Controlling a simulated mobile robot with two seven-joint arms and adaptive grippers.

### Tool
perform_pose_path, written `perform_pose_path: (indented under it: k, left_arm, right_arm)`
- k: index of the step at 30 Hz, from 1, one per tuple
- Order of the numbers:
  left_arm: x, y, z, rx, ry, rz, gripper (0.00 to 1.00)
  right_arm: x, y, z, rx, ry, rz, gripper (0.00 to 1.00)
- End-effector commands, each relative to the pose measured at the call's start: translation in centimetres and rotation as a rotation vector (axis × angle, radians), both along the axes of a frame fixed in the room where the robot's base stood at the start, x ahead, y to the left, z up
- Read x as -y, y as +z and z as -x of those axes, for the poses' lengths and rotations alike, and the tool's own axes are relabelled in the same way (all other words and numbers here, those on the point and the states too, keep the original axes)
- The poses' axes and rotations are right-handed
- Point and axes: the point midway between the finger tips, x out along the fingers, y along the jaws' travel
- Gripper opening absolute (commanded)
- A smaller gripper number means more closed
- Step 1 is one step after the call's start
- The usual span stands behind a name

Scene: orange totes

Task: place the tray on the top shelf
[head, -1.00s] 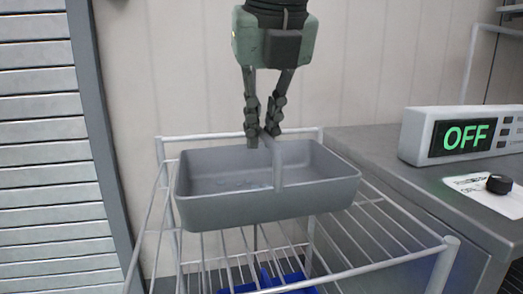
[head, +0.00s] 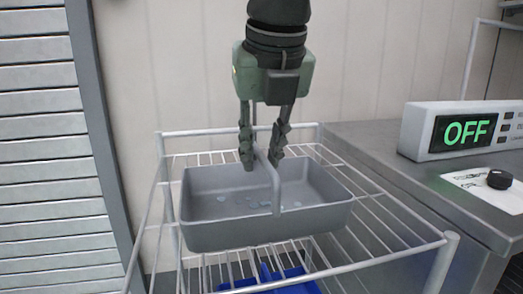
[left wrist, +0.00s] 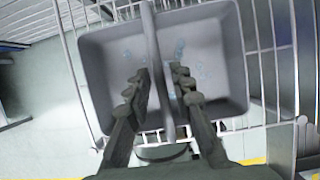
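The grey tray (head: 215,238) has a central handle (head: 270,185) and small bluish pieces inside. It appears to rest level on the wire top shelf (head: 385,225) of the white rack. My left gripper (head: 261,161) points down over the tray from above. Its two fingers stand apart on either side of the handle, with gaps visible. In the left wrist view the tray (left wrist: 98,75) fills the middle, and the open fingers (left wrist: 161,72) straddle the handle without visibly gripping it. My right gripper is in neither view.
A blue object (head: 290,287) lies below the top shelf. A metal counter (head: 385,150) stands right of the rack, with a device showing OFF (head: 465,131) on it. A slatted panel (head: 50,170) is at left. Bare wires show on the shelf's right side.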

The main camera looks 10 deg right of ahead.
Motion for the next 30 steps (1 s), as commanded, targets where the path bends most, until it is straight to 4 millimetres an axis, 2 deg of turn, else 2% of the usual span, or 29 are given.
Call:
perform_pose_path:
  k: [11,13,15,24,30]
  left_arm:
    - [0.0,0.2,0.0,0.000,0.000,0.000,0.29]
    - [0.0,0.6,0.1,0.001,0.000,0.001,0.29]
    - [0.1,1.6,0.5,0.003,0.000,0.003,0.29]
    - [0.1,7.6,3.1,0.003,-0.001,0.002,0.29]
    - [0.0,10.4,4.2,0.001,-0.002,-0.001,0.29]
  right_arm:
    - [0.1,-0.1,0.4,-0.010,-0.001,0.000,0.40]
    - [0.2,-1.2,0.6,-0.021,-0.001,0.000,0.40]
    - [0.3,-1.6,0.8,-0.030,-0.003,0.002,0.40]
    - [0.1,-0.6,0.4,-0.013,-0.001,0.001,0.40]
    - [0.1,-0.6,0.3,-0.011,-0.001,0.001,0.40]
